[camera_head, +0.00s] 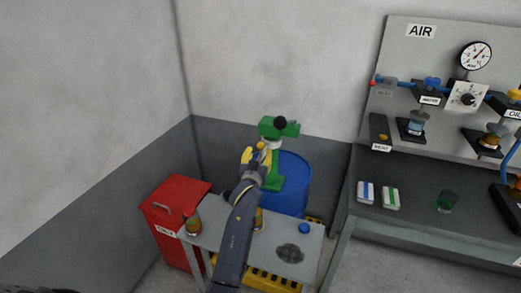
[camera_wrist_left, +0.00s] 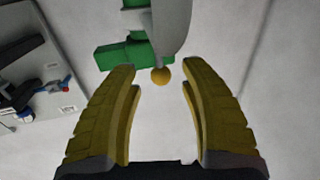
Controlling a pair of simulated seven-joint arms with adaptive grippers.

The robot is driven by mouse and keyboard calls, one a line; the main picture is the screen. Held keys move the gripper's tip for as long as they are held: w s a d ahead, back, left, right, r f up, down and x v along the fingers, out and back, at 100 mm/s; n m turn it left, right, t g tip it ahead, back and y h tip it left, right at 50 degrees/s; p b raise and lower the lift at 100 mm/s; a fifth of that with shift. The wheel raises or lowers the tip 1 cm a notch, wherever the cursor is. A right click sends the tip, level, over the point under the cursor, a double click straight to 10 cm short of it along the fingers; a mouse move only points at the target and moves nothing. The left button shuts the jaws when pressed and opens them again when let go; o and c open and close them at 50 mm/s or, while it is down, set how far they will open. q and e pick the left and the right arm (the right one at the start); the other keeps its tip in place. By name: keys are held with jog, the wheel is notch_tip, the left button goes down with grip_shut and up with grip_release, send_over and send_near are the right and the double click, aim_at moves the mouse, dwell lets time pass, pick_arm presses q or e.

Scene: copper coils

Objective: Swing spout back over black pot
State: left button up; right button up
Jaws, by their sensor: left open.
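A green fitting (camera_head: 279,128) with a black knob stands on a green post by the blue drum (camera_head: 294,180). I cannot tell clearly which part is the spout. In the left wrist view the green body (camera_wrist_left: 122,54) shows at the top, with a pale grey lever (camera_wrist_left: 171,25) ending in a yellow ball (camera_wrist_left: 160,75). My left gripper (camera_head: 255,153) is open just in front of the fitting. In the wrist view the ball lies between and beyond its yellow fingertips (camera_wrist_left: 160,78). A dark round patch (camera_head: 288,252) on the small table may be the black pot. My right gripper is out of view.
A red bin (camera_head: 173,211) stands left of the small grey table (camera_head: 310,241). Amber jars (camera_head: 193,226) and a blue cap (camera_head: 304,228) are on that table. The AIR panel (camera_head: 421,60) and its bench (camera_head: 410,215) stand at the right.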

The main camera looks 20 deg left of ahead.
aim_at(260, 149)
pick_arm(q)
jog(key=shift+x, duration=1.95)
grip_shut()
